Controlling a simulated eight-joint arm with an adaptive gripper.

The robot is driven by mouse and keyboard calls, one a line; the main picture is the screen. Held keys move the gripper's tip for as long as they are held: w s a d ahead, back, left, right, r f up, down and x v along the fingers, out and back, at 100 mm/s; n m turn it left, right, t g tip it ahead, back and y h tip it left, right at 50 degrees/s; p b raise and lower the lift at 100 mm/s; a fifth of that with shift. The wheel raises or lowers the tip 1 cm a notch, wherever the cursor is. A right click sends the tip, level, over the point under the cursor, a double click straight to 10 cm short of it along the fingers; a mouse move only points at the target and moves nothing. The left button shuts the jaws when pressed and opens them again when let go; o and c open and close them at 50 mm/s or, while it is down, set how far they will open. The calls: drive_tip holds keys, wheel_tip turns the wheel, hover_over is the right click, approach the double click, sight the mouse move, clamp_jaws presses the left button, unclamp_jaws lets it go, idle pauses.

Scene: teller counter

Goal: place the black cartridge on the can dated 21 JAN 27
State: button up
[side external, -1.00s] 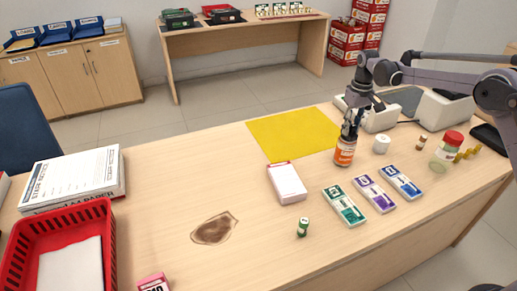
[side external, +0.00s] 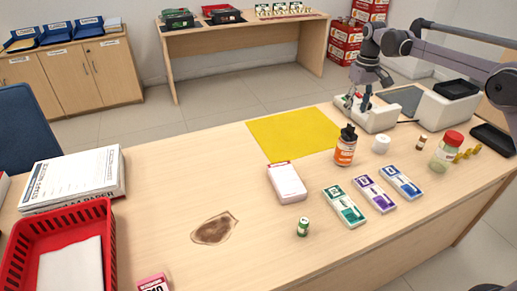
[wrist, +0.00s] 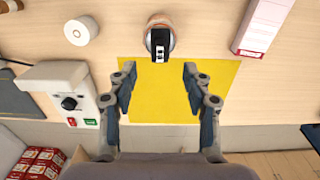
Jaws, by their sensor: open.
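The black cartridge (side external: 348,133) sits on top of an orange-and-white labelled can (side external: 345,152), near the yellow mat's right corner. In the wrist view the cartridge (wrist: 160,44) is a black block with a white marking, over the can's round top (wrist: 159,21). It looks slightly off the can's centre, toward my gripper. The can's date cannot be read. My gripper (side external: 360,106) is open and empty, behind and above the can and apart from the cartridge. In the wrist view its fingers (wrist: 160,76) are spread, with the yellow mat between them.
A yellow mat (side external: 290,132) lies beside the can. A white roll (side external: 381,144), a white box (side external: 287,182), coloured boxes (side external: 374,193) and a red-lidded jar (side external: 447,152) stand nearby. A white machine (side external: 372,117) is behind. The front middle counter is mostly clear.

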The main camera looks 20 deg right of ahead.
sight(352, 125)
drive_tip(key=s+a+r+t, duration=0.2)
drive_tip(key=s+a+r, duration=0.1)
drive_tip(key=s+r, duration=0.35)
drive_tip(key=s+a+r+t, duration=0.1)
drive_tip(key=s+a+r, duration=0.2)
drive_tip(key=s+r, duration=0.3)
drive_tip(key=s+a+f+t, duration=0.2)
drive_tip(key=s+f, duration=0.3)
drive_tip(key=s, duration=0.4)
drive_tip(key=s+a+f+t, duration=0.2)
drive_tip(key=s+f, duration=0.3)
drive_tip(key=s, duration=0.4)
drive_tip(key=shift+s, duration=0.15)
